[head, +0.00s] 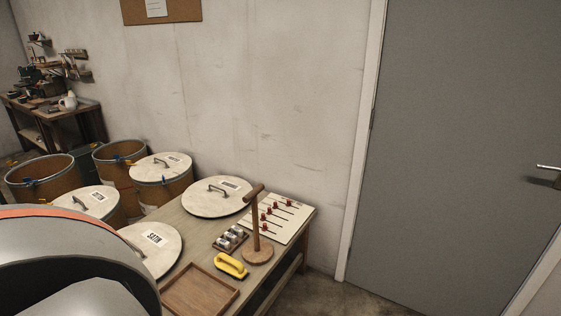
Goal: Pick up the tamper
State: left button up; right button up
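A wooden tool that looks like the tamper (256,229) stands upright on the table (190,227). It has a round flat base, a thin post and a short crossbar handle on top. It stands toward the table's right end, behind a yellow-handled block (231,265) and in front of a pale board (288,212). Neither of my grippers is in view, and nothing holds the tamper.
Beside the tamper is a small rack of little jars (230,238). An empty wooden tray (201,291) lies nearer. Round lids (205,203) lie on the table. Drums (42,178) stand to the left. A closed grey door (455,130) is at right.

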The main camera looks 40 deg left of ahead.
aim_at(258, 251)
jog(key=i+u, duration=0.6)
jog(key=u, duration=0.2)
jog(key=i+l+u, duration=0.2)
jog(key=u, duration=0.2)
